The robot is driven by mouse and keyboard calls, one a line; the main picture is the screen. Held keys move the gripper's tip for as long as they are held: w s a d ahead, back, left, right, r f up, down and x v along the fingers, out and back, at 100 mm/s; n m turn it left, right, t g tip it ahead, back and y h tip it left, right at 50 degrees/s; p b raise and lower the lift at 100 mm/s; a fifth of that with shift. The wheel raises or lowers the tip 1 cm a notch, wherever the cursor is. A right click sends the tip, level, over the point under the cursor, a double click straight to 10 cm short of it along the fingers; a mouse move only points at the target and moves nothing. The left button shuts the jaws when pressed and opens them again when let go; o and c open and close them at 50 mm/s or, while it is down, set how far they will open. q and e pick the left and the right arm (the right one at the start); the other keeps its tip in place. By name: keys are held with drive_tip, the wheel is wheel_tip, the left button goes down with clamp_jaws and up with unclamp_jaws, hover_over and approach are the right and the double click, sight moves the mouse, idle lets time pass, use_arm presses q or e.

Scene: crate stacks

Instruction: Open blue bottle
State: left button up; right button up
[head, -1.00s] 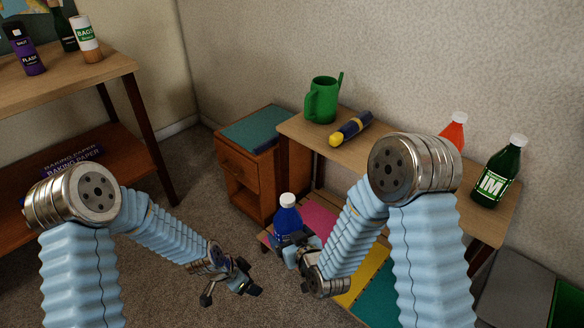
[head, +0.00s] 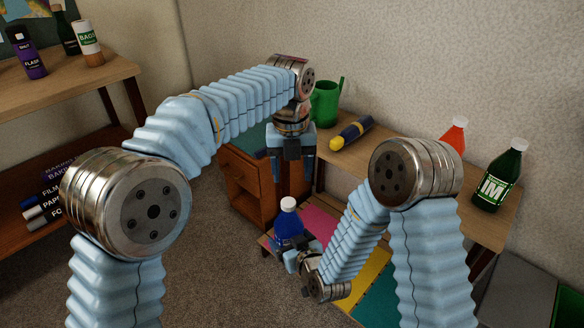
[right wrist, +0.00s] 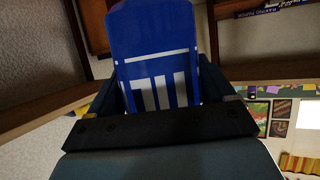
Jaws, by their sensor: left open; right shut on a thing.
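The blue bottle (head: 289,222) with a white cap (head: 288,203) stands upright in the head view, above the low colored shelf. My right gripper (head: 292,247) is shut on the bottle's lower part. In the right wrist view the blue bottle (right wrist: 152,50) fills the space between the fingers, with a white label patch showing. My left gripper (head: 292,170) is open and empty. It points down and appears above the bottle's cap, apart from it.
A table (head: 400,159) along the wall holds a green watering can (head: 325,103), a blue and yellow flashlight (head: 349,134), a red bottle (head: 455,133) and a green bottle (head: 500,176). A wooden cabinet (head: 246,200) stands behind my left gripper. A shelf (head: 85,70) is at left.

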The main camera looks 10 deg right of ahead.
sight(292, 202)
use_arm(q)
drive_tip(key=shift+s, duration=0.15)
wheel_tip(292, 202, down, 8)
drive_tip(key=shift+r, duration=0.25)
